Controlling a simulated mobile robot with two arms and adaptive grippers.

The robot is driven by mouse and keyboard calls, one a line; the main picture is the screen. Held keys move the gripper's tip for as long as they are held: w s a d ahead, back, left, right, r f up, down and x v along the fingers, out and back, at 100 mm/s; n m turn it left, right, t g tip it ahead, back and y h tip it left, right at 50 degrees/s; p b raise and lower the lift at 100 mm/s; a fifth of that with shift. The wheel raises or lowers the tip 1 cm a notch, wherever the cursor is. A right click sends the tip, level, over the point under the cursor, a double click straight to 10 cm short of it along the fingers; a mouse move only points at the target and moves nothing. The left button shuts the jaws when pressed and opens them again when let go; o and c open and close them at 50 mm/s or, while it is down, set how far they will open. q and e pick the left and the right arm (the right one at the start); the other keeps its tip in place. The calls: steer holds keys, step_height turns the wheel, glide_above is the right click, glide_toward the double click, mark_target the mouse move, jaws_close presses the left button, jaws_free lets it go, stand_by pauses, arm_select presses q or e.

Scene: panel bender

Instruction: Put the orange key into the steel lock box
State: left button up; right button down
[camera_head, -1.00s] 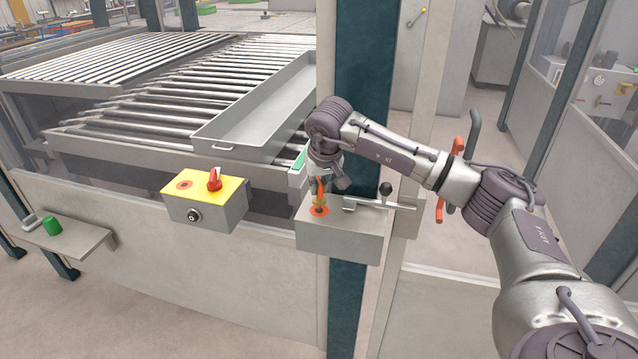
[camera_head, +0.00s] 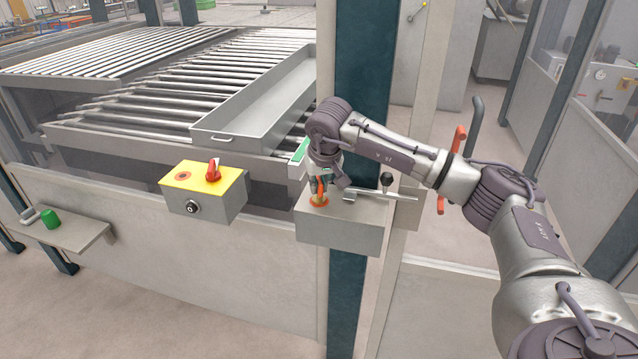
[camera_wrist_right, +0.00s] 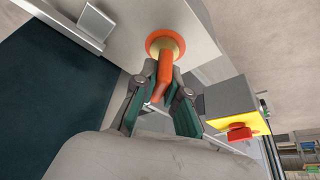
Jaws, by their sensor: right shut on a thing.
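The steel lock box (camera_head: 340,236) is a grey box on the fence at the teal post. An orange ring (camera_head: 319,202) with a brass centre is on its top; it also shows in the right wrist view (camera_wrist_right: 152,42). My right gripper (camera_head: 321,182) points down over the ring and is shut on the orange key (camera_wrist_right: 165,72). The key stands upright, its lower end at the brass centre. How deep it sits cannot be seen. My left gripper is not in view.
A lever with a black knob (camera_head: 387,179) and a steel bar lies right of the ring on the box top. A yellow-topped control box (camera_head: 204,187) with a red switch is to the left. A roller table with a long tray (camera_head: 262,108) is behind.

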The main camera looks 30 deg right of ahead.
steer(key=c, duration=1.1)
jaws_free()
steer(key=shift+c, duration=0.2)
steer(key=shift+r, duration=0.1)
steer(key=v, duration=1.2)
